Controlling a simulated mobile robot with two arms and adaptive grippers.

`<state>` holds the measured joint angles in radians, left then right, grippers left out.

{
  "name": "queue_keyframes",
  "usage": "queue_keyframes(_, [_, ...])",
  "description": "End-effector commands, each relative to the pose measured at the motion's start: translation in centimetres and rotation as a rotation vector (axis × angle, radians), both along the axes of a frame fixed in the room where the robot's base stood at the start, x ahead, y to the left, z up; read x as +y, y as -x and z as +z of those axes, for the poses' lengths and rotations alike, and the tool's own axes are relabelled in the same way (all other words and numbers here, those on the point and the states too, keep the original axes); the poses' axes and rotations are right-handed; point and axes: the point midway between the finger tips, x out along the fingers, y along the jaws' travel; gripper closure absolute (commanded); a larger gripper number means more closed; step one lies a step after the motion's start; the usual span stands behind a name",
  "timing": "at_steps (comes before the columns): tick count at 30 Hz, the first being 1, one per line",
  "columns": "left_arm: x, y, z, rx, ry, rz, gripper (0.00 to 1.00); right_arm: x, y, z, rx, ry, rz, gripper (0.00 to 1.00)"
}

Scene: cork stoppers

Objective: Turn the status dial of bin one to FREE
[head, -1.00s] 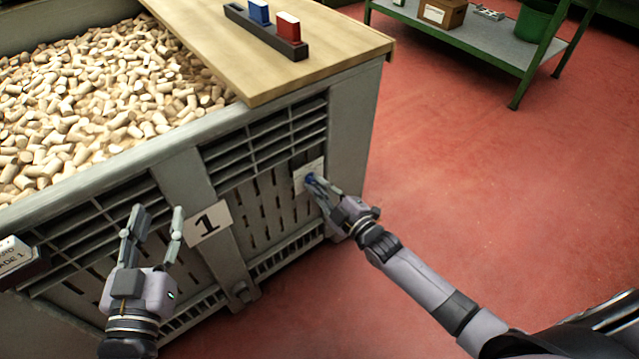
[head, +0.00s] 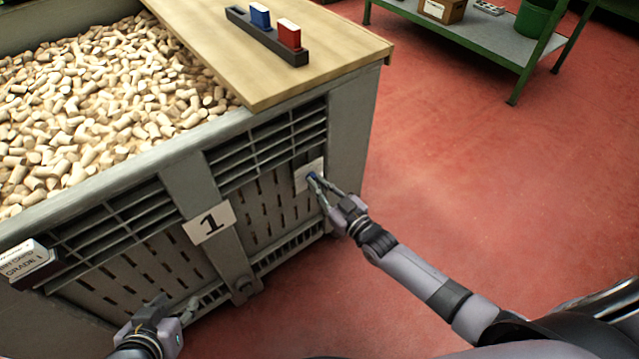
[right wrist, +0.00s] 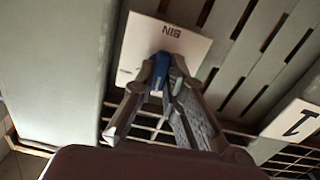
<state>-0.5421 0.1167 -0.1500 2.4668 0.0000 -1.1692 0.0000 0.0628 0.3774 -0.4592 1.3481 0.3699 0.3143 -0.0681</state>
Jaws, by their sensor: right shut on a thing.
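Bin one is a grey slatted crate (head: 180,180) full of cork stoppers, with a "1" plate (head: 209,222) on its front. The status dial is a blue knob (right wrist: 161,70) on a white card (right wrist: 160,42) fixed to the front near the bin's right corner. My right gripper (head: 314,180) is shut on the blue dial; the right wrist view shows its fingers on either side of the knob. The card's lettering is mostly hidden; only "BIN" reads, upside down in that view. My left gripper (head: 175,305) is low in front of the bin, away from the dial, its fingers partly unclear.
A wooden board (head: 270,75) covers part of the bin top and carries a dark rack (head: 265,38) with a blue and a red block. A label block (head: 28,262) sits at the bin's left front. A green shelf (head: 480,40) stands behind. The red floor at right is clear.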

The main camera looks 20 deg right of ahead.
Motion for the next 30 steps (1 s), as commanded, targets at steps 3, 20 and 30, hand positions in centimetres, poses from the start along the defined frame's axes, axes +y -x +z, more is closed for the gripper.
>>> queue_keyframes(3, [0.16,0.43,-0.23,0.023,-0.006,0.002,0.60,0.02,0.04,-0.03,0.015,-0.038,0.001,1.00])
queue_keyframes(20, [0.29,0.85,-0.51,0.047,-0.010,0.003,0.60,0.00,0.04,-0.07,0.030,-0.079,0.000,1.00])
queue_keyframes(30, [0.28,0.85,-0.50,0.046,-0.010,0.003,0.60,0.00,0.03,-0.04,0.029,-0.078,0.000,0.70])
